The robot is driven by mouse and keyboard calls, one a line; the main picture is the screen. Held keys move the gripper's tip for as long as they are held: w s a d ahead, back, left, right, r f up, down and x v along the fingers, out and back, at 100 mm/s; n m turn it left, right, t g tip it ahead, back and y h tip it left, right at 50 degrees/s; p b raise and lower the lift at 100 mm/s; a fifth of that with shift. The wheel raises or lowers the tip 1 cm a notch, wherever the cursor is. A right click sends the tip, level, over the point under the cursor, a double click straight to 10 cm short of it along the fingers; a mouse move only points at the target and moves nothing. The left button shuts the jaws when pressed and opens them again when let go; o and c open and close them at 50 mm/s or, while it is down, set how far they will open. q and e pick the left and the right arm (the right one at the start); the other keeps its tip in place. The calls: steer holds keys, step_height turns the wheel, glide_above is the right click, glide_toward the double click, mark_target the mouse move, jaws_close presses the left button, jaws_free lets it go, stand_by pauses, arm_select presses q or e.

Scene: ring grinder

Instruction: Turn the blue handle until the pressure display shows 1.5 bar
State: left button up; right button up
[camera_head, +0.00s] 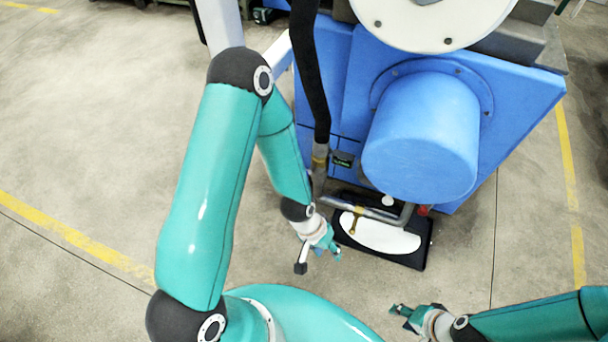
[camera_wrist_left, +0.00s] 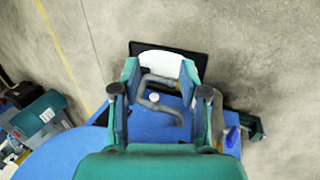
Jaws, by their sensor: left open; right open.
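A small blue part (camera_wrist_left: 232,137), which looks like the blue handle, shows at the right in the left wrist view, beside a grey pipe and a dark green box. I cannot make it out in the head view. The small dark pressure display (camera_head: 343,160) with green text sits beside the upright pipe below the black hose; its reading is too small to tell. My left gripper (camera_head: 328,246) is open and empty, below the pipes; its spread fingers also show in the left wrist view (camera_wrist_left: 160,72). My right gripper (camera_head: 404,311) is open and empty at the lower right, apart from the machine.
The blue machine (camera_head: 335,85) with its big blue cylinder (camera_head: 425,135) fills the upper right. A bent grey pipe (camera_head: 370,210) with a brass fitting crosses above a black tray (camera_head: 415,255) with a white pad. Floor is clear at the left.

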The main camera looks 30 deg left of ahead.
arm_select(q)
steer(key=w+a+f+n+y+b, duration=0.1)
steer(key=w+a+f+b, duration=0.2)
steer(key=w+b, duration=0.45)
steer(key=w+a+f+n+y+b, duration=0.1)
steer(key=w+a+f+b, duration=0.25)
steer(key=w+b, duration=0.45)
steer(key=w+a+r+n+t+y+b, duration=0.1)
steer(key=w+a+r+n+y+b, duration=0.2)
steer(key=a+b, duration=0.35)
steer(key=w+a+r+n+t+y+b, duration=0.1)
steer(key=w+a+r+n+y+b, duration=0.2)
steer(key=a+b, duration=0.4)
steer(key=shift+m+h, duration=0.3)
steer(key=shift+m, duration=0.1)
steer(key=b+x, duration=0.5)
steer(key=x, duration=1)
steer(key=shift+s+d+f+b, duration=0.15)
steer(key=shift+f+b, duration=0.1)
steer(key=shift+b, duration=0.1)
jaws_close()
